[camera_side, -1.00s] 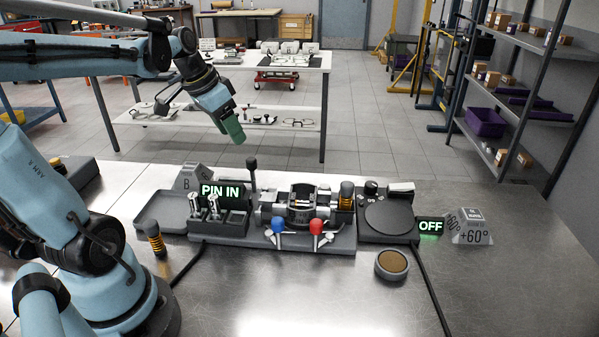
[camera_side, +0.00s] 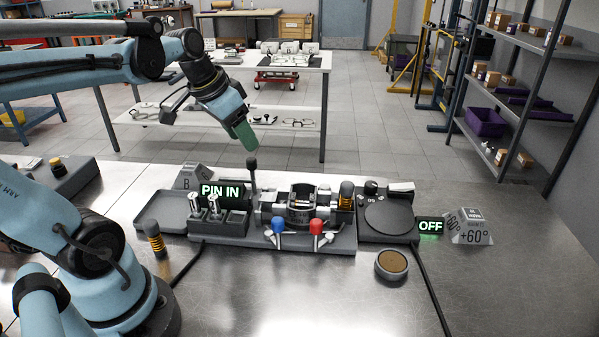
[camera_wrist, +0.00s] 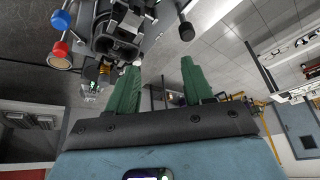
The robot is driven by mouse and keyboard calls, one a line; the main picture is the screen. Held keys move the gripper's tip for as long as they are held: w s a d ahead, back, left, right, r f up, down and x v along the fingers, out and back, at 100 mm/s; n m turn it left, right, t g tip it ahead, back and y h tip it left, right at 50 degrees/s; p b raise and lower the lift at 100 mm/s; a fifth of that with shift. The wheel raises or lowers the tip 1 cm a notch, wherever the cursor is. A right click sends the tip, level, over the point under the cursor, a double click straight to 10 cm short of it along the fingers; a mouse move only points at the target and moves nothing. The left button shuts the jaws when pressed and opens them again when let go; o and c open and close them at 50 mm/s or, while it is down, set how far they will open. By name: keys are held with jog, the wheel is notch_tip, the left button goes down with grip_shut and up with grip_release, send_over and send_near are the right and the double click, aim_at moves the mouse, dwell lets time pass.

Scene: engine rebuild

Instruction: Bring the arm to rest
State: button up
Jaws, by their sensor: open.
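My gripper (camera_side: 245,137) is raised above the back of the bench, near the top of a black lever (camera_side: 252,163) in the side view. It holds nothing. In the wrist view its two green fingers (camera_wrist: 160,78) stand apart with clear space between them. My arm reaches in from the left. Below and to the right of the gripper is the fixture (camera_side: 300,205) with a clamped dark part, a blue knob (camera_side: 278,226) and a red knob (camera_side: 316,227).
A rack by a "PIN IN" sign (camera_side: 222,191) holds metal pins. A dark tray (camera_side: 160,212) is left of it. A round turntable (camera_side: 388,219) and an "OFF" sign (camera_side: 430,226) are at right. A round brown-topped puck (camera_side: 391,264) lies in front. The bench front is mostly clear.

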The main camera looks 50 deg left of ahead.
jog(key=s+d+f+t, duration=0.1)
jog(key=d+f, duration=0.4)
jog(key=d, duration=0.6)
jog(key=shift+s+d+t, duration=0.15)
jog(key=shift+d+t, duration=0.2)
jog(key=shift+t, duration=0.25)
